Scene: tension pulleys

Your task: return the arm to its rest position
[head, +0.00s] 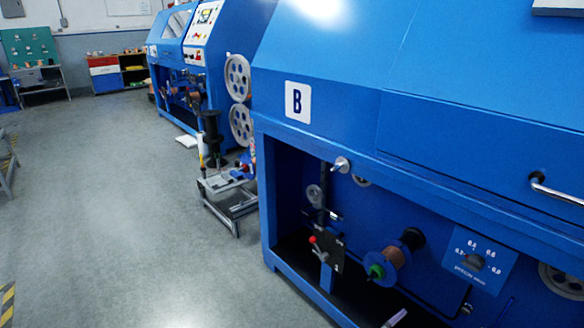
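Neither of my grippers can be made out in the head view, and no arm comes in from the left. A small pale bar (395,318) shows at the bottom edge; I cannot tell what it belongs to. The blue machine marked B (330,75) fills the right side. In its open bay are a copper-coloured spool with blue flanges and a green hub (384,264), a lever with a red knob (323,250), and small pulleys (314,195). A dial plate (477,262) sits right of the spool.
A second blue machine (205,60) with large grey wheels stands behind. A low metal stand (228,198) is in front of it. A bar handle (556,191) sticks out at right. Grey floor (110,200) on the left is mostly clear.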

